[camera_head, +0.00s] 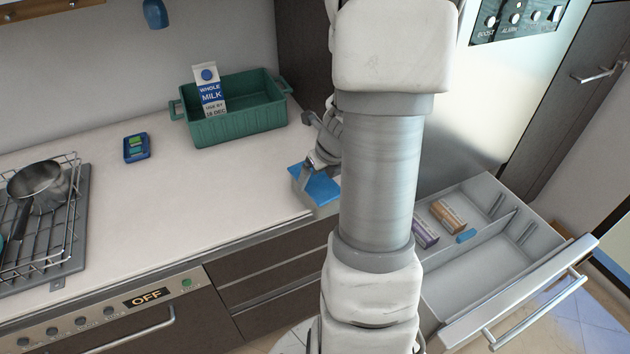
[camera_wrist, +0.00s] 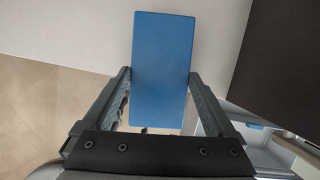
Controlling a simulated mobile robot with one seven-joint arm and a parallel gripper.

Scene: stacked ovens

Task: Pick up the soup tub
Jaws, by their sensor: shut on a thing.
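The soup tub looks like a rectangular box with a flat blue lid (camera_head: 314,186) and pale grey sides. It is at the right end of the counter, by the front edge, partly hidden behind my arm. My gripper (camera_head: 320,164) is shut on it from above. In the wrist view the blue lid (camera_wrist: 163,50) lies between the two fingers of my gripper (camera_wrist: 159,82), one along each long side. I cannot tell how far the tub is above the counter.
A green crate (camera_head: 238,127) holding a milk carton (camera_head: 210,92) stands at the back. A small blue device (camera_head: 136,147) and a pot (camera_head: 38,186) on a rack are to the left. An open drawer (camera_head: 480,285) with small boxes is at the right.

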